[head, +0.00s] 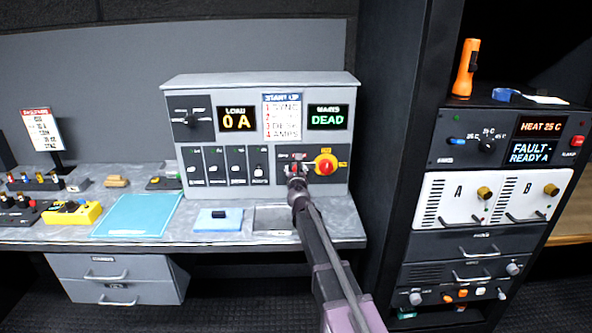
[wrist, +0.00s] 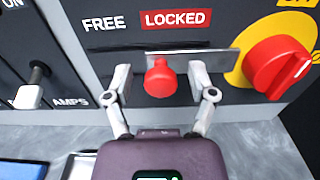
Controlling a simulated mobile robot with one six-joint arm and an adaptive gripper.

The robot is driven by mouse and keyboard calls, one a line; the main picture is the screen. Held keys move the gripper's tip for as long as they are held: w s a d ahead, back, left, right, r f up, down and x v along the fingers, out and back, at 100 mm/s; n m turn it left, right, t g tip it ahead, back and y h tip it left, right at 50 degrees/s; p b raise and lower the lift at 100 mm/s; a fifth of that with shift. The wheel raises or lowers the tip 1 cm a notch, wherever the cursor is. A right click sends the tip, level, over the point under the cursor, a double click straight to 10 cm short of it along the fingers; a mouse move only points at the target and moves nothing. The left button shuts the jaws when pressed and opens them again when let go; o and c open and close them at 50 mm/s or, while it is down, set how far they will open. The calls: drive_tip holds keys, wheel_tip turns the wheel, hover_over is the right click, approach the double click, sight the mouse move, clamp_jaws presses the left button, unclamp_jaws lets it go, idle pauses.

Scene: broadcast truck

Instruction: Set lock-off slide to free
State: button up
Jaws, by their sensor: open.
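The lock-off slide is a red knob (wrist: 160,78) in a metal slot plate (wrist: 212,62) on the dark lower panel. In the wrist view it sits under the red LOCKED label (wrist: 176,19), to the right of the FREE label (wrist: 104,23). My gripper (wrist: 160,86) is open, with one finger on each side of the knob and a visible gap to each. In the head view my gripper (head: 297,170) is at the panel and mostly hides the knob.
A red rotary switch (wrist: 278,66) on a yellow disc is close to the right of my gripper. A white-tipped lever (wrist: 32,90) marked AMPS is at the left. The grey console (head: 262,82) reads 0 A and DEAD. A blue pad (head: 210,220) lies on the bench.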

drive_tip(key=shift+w, duration=0.15)
clamp_jaws()
